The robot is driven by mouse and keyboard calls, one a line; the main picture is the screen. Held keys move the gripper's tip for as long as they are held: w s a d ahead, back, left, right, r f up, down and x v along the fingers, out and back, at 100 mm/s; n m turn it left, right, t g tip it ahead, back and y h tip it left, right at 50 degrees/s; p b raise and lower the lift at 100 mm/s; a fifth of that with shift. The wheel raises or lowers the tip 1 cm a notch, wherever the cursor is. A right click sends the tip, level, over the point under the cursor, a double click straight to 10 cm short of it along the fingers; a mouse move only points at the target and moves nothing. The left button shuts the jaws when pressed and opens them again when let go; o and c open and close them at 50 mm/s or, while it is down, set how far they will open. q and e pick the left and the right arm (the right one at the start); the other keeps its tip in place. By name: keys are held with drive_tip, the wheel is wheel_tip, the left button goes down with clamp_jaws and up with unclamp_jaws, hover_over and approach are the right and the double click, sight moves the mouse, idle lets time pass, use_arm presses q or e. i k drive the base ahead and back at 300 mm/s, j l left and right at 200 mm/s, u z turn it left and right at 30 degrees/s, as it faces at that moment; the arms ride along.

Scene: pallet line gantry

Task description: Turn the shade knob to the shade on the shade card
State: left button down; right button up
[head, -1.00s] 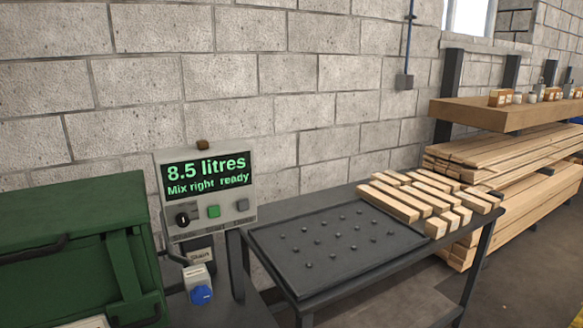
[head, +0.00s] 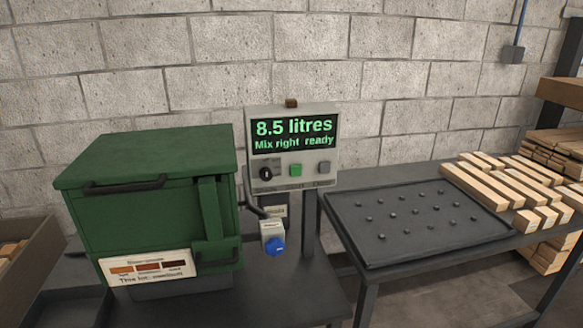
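The control box (head: 292,150) stands behind the bench, its screen (head: 293,134) reading "8.5 litres" and "Mix right ready" in green. Below the screen are a black knob (head: 265,174) with a pale pointer mark, a green button (head: 295,170) and a grey button (head: 324,167). The pointer looks close to vertical; the marks around it are too small to read. The shade card (head: 148,268) leans at the front of the green cabinet, with three brown swatches from light to dark. Its bottom line seems to read "This lot: medium". Neither gripper is in view.
The green cabinet (head: 145,190) stands left of the control box. A blue knob (head: 275,246) on a small white unit sits below the box. A dark studded tray (head: 408,220) and wooden blocks (head: 480,185) lie on the right bench. A brown bin (head: 25,260) is at far left.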

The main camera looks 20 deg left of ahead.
sight(266, 174)
drive_tip(key=k+u, duration=0.15)
drive_tip(key=u, duration=1.3)
drive_tip(key=i+j+z, duration=0.15)
drive_tip(key=z, duration=0.15)
drive_tip(key=i+j+z, duration=0.1)
drive_tip(key=j+z, duration=0.15)
drive_tip(key=j, duration=0.05)
